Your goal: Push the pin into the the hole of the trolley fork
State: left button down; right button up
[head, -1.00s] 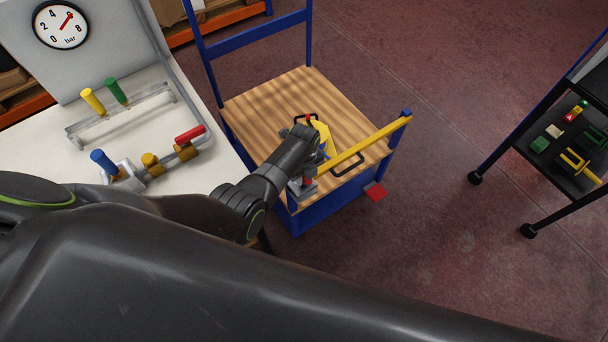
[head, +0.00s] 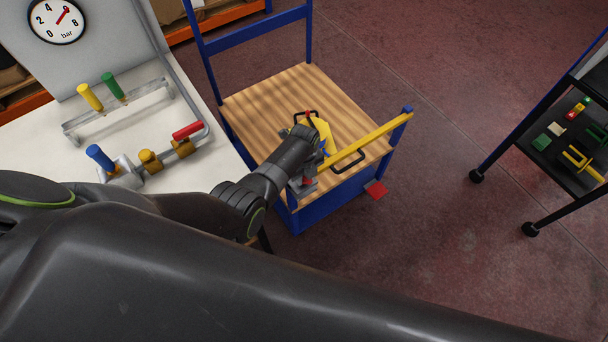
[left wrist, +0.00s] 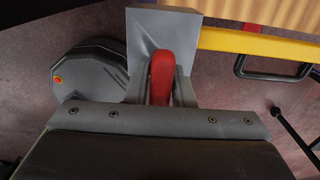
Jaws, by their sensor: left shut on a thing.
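The trolley has a light wooden deck (head: 275,105) and a blue frame. A yellow bar (head: 372,140) runs along its near side. The grey fork (head: 302,190) is at the bar's left end, at the near left corner. My left gripper (head: 308,170) reaches down there, partly hidden by my arm in the head view. In the left wrist view, it is shut on the red pin (left wrist: 162,75), which stands in front of the grey fork block (left wrist: 155,30). The pin's lower end and the hole are hidden, so I cannot tell how deep it sits. My right gripper is out of view.
A black wheeled rack (head: 560,150) stands at the right with small parts on it. A white bench (head: 35,135) with colored handles and a gauge is at the left. A yellow item and black handles (head: 348,165) lie by the bar.

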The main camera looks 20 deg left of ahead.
pick_arm(q)
jog(key=shift+f+b, duration=0.45)
jog(key=shift+f, duration=0.2)
jog(key=c, duration=1.2)
grip_release()
jog(key=shift+o, duration=0.2)
jog(key=shift+r, duration=0.1)
jog(key=shift+r, duration=0.25)
notch_tip(320, 180, up, 8)
jog(key=shift+f+p, duration=0.25)
jog(key=shift+p, duration=0.75)
notch_tip(320, 180, up, 9)
